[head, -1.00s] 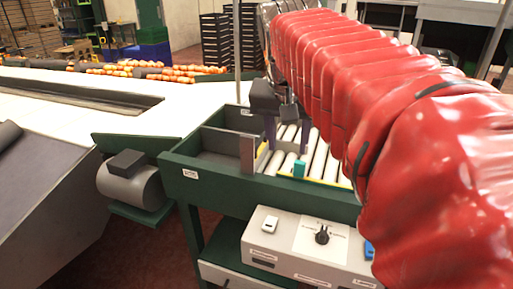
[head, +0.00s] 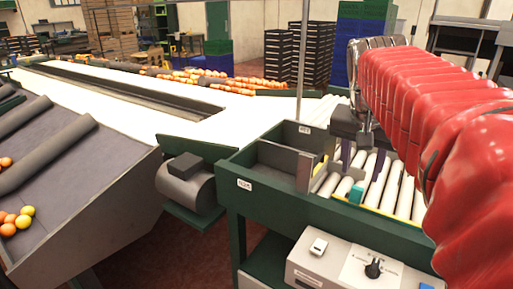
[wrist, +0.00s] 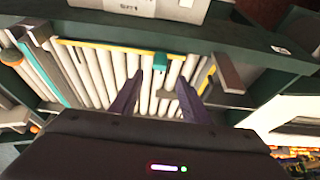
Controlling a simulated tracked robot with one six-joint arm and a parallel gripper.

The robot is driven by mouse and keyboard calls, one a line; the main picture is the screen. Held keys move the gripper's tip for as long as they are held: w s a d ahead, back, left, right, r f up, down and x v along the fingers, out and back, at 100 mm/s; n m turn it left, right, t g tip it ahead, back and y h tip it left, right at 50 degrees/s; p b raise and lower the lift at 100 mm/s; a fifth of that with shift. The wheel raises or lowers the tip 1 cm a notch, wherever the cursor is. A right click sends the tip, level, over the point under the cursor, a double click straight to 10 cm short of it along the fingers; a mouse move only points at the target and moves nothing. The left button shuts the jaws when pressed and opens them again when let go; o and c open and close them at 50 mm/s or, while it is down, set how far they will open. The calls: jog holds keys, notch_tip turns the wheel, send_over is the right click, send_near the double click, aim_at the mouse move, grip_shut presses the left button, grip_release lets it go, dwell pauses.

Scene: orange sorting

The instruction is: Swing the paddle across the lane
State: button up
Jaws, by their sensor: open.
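My gripper (head: 361,176) hangs over the roller lane (head: 403,190) with its two dark fingers apart and nothing between them. In the wrist view my gripper (wrist: 160,77) points at a small teal block (wrist: 160,62), just beyond the fingertips and between their lines. The teal block (head: 356,193) stands at the lane's near edge, by a yellow strip. A grey upright plate (head: 304,170) stands at the lane's left end and shows to the right in the wrist view (wrist: 228,72). I cannot tell which of these parts belongs to the paddle.
A dark green frame (head: 285,205) surrounds the lane. A control box (head: 345,262) with a black knob (head: 373,268) is in front. A grey motor (head: 188,182) is at the left. A white table (head: 130,92) and crate stacks (head: 365,60) lie behind. Oranges (head: 14,221) sit far left.

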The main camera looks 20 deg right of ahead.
aim_at(357, 188)
jog(key=x, duration=0.9)
jog(key=shift+d+f, duration=0.1)
jog(key=shift+f, duration=0.3)
jog(key=shift+c, duration=0.5)
grip_shut()
